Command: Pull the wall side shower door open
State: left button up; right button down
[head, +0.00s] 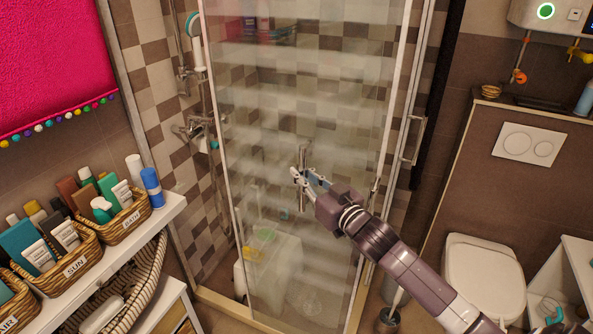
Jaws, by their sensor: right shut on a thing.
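The glass shower door (290,100) with a white frame stands in the middle of the head view. An upright metal handle (303,155) is on its glass. My right gripper (304,182) is at this handle, with its fingers shut on it. The fingers partly hide the handle. A gap shows between the door's left edge and the post by the tiled wall, so the shower inside is seen without glass there. A second handle (412,140) is on the framed panel at the right. My left gripper is out of view.
A white shelf (175,207) with wicker baskets of bottles (125,215) stands at the left, near the shower. A toilet (483,270) and a toilet brush holder (390,320) are at the right. A light sill (225,308) runs along the floor at the shower's entrance.

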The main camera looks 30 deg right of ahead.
jog(key=shift+s+d+f, duration=0.1)
jog(key=shift+s+d, duration=0.05)
jog(key=shift+s, duration=0.05)
jog(key=c, duration=2.2)
grip_release()
jog(key=s, duration=0.8)
jog(key=s+d, duration=0.1)
jog(key=s, duration=0.3)
